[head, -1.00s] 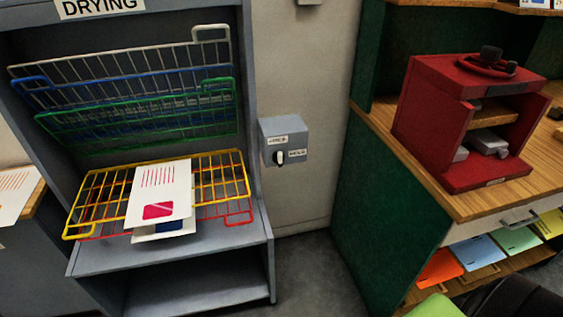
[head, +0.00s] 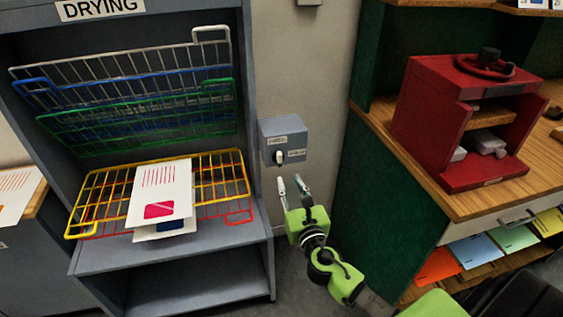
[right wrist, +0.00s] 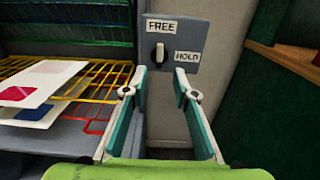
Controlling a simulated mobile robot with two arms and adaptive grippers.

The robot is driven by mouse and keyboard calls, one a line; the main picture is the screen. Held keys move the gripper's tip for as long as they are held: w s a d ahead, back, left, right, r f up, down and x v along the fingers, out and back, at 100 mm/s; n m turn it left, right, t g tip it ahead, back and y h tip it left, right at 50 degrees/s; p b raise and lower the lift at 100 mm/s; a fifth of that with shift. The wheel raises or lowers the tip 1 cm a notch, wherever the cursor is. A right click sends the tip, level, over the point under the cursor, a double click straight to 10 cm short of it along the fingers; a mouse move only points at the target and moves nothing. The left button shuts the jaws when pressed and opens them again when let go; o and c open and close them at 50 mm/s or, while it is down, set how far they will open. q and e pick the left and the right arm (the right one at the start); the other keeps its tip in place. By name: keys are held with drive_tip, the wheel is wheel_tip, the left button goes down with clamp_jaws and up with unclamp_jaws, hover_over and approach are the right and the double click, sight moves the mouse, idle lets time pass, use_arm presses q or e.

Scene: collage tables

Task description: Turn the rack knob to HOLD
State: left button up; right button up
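The rack knob (head: 279,157) is a small white lever on a grey box (head: 269,130) fixed beside the drying rack. In the right wrist view the knob (right wrist: 159,52) stands upright, pointing toward the FREE label (right wrist: 161,29) above it. The HOLD label (right wrist: 187,56) is to its right. My right gripper (head: 290,181) is just below the box in the head view, apart from the knob. In the right wrist view its two fingers (right wrist: 160,82) are spread, with nothing between them, below the knob. My left gripper is not in view.
The drying rack (head: 262,226) stands left of the box, with yellow (head: 84,200), green and blue wire shelves and printed sheets (head: 160,190). A green-sided wooden bench (head: 370,220) with a red press (head: 430,110) stands to the right.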

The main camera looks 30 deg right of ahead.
sight(280, 160)
drive_tip(key=x, duration=1)
drive_tip(key=shift+w+f, duration=0.1)
drive_tip(key=shift+w, duration=0.05)
clamp_jaws()
